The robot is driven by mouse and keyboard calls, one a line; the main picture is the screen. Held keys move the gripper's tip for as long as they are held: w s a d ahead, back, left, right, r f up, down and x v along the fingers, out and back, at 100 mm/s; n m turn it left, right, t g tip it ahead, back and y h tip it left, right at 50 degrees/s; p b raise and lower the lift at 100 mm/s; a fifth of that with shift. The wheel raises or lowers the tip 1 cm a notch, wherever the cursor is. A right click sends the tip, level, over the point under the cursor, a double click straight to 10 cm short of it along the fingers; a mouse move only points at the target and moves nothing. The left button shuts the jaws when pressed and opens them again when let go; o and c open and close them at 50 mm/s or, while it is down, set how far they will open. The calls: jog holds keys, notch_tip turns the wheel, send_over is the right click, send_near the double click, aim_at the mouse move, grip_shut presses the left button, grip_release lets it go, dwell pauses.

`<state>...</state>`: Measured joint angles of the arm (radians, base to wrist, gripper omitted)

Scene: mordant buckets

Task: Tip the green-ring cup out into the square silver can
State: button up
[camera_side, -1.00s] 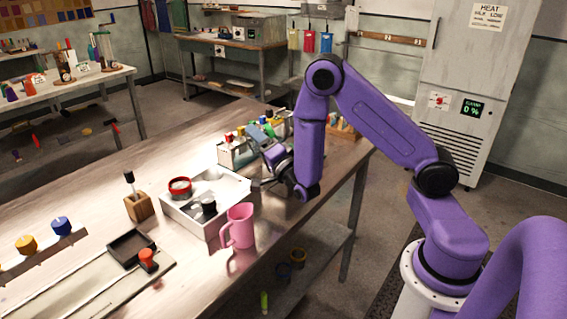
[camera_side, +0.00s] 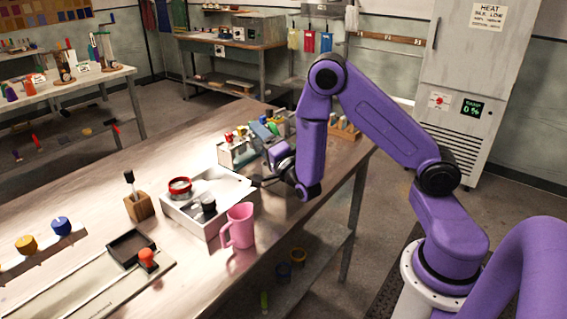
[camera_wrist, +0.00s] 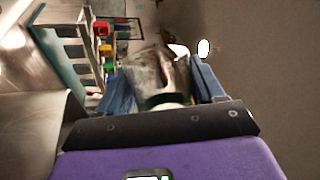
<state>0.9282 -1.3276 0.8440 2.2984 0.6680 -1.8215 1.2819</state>
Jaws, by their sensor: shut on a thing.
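My gripper (camera_side: 265,133) is at the far right part of the bench, beside the rack of small bottles. In the wrist view its two blue fingers (camera_wrist: 162,84) are shut on a dull grey metal cup (camera_wrist: 158,70), seen tilted between them. A pale, slightly greenish band shows low on the cup, close to the palm. In the side view a bit of green (camera_side: 273,129) shows by the fingers; the rest of the cup is hard to make out there. I cannot pick out the square silver can with certainty.
A rack with coloured caps (camera_wrist: 103,48) stands left of the fingers. A white tray (camera_side: 232,186) holds a red-ringed jar (camera_side: 180,186) and a dark-topped piece. A pink mug (camera_side: 240,226) stands at its front corner. The bench front edge is close to my arm.

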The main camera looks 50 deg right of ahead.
jog(key=shift+s+d+r+m, duration=0.1)
jog(key=shift+d+r+m, duration=0.05)
jog(key=shift+d+m, duration=0.2)
jog(key=shift+s+d+f+m+h, duration=0.1)
jog(key=shift+f+m+h, duration=0.1)
jog(key=shift+m+h, duration=0.35)
jog(key=shift+f+m+h, duration=0.2)
jog(key=shift+m+h, duration=0.05)
jog(key=shift+m, duration=0.45)
dwell(0.3)
jog(key=shift+r, duration=0.1)
jog(key=shift+r+n+y, duration=0.2)
jog(key=shift+n+y, duration=0.2)
jog(key=shift+n, duration=0.3)
jog(key=shift+w+a+n+y, duration=0.2)
jog(key=shift+a+n+y, duration=0.25)
jog(key=shift+n, duration=0.45)
jog(key=shift+w+a+f+n, duration=0.25)
jog(key=shift+a+n, duration=0.15)
jog(key=shift+n, duration=0.2)
jog(key=shift+f+n, duration=0.15)
jog(key=shift+n, duration=0.15)
